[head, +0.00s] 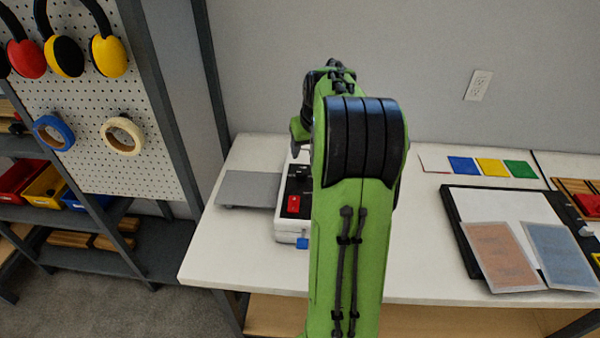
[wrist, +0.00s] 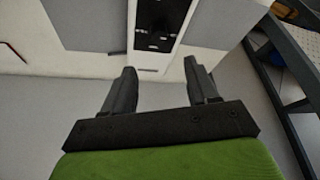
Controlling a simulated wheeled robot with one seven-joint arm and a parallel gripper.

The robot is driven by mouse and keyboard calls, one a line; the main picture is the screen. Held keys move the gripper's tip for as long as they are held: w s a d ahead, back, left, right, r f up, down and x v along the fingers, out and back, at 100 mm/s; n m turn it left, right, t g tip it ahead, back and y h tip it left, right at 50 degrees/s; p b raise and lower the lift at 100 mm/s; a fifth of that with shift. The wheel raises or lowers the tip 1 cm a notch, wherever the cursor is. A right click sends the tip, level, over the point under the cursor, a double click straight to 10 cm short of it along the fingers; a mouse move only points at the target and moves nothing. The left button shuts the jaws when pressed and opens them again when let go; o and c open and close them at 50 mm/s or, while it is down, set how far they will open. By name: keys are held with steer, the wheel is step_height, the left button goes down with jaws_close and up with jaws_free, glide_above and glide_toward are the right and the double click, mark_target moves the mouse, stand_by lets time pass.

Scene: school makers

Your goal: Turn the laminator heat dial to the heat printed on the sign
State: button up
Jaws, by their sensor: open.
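The laminator (head: 284,228) is a white machine with a black top panel on the white table, partly hidden behind my green arm in the head view. A red switch (head: 293,204) shows on its panel. In the wrist view the laminator (wrist: 147,59) lies beyond my fingers, with its black panel at the top edge. I cannot make out which part is the heat dial or where it points. My gripper (wrist: 160,70) is open and empty, its two dark fingers apart from the machine. No readable heat sign shows.
A grey plate (head: 248,189) extends left of the laminator. Right of my arm are coloured squares (head: 490,167) and a black-edged board (head: 462,235) with two printed sheets (head: 500,258). A pegboard (head: 85,165) and shelves stand left. The table's front left corner is clear.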

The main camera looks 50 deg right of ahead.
mark_target(302, 172)
steer(key=b+x, duration=0.2)
steer(key=x, duration=1.1)
steer(key=shift+s+d, duration=0.1)
steer(key=c, duration=1)
